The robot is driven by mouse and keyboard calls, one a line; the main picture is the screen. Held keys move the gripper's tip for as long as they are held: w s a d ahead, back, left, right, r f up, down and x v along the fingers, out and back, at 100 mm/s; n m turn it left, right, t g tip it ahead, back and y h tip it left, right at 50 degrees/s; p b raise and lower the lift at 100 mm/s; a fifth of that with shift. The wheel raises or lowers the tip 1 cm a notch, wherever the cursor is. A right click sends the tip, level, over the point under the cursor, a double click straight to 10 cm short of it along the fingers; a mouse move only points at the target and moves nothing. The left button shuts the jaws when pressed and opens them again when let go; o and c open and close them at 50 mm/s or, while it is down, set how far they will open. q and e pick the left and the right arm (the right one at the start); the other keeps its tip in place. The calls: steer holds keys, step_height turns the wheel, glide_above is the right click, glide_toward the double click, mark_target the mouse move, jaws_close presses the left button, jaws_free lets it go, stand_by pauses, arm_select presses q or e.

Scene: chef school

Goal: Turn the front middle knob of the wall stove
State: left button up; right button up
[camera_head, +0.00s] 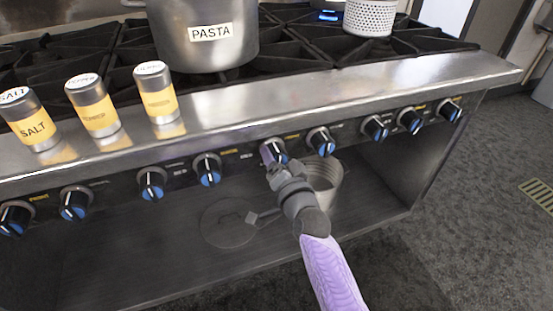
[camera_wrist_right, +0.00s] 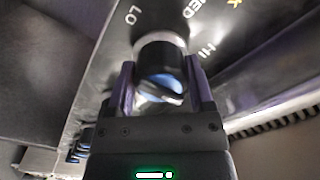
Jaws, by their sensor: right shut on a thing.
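The wall stove's front panel (camera_head: 240,149) carries a row of black knobs with blue faces. My right gripper (camera_head: 270,155) is at a knob near the middle of this row. In the right wrist view, that knob (camera_wrist_right: 161,72) sits between the two purple fingers of the right gripper (camera_wrist_right: 160,88), and they are shut on it. The labels LO, MED and HI show around it on the panel. In the head view my gripper partly hides this knob. My left gripper is not in view.
Neighbouring knobs stand close by, to the left (camera_head: 207,170) and right (camera_head: 321,141). Salt (camera_head: 32,128) and other shakers stand on the steel ledge (camera_head: 330,88). A pasta pot (camera_head: 205,50) is on the burners. A metal pot (camera_head: 328,180) sits on the shelf below.

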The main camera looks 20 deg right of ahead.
steer(key=o, duration=1.3)
steer(key=shift+c, duration=0.2)
steer(key=shift+s+r+p, duration=0.1)
steer(key=shift+s+p, duration=0.2)
steer(key=shift+s, duration=0.1)
arm_select(q)
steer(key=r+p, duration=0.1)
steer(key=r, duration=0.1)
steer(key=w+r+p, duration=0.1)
steer(key=p, duration=0.1)
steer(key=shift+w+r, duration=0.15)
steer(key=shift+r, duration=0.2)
arm_select(e)
steer(key=s, duration=0.9)
steer(key=shift+d, duration=0.15)
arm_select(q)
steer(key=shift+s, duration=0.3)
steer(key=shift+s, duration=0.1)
arm_select(e)
steer(key=shift+s, duration=0.1)
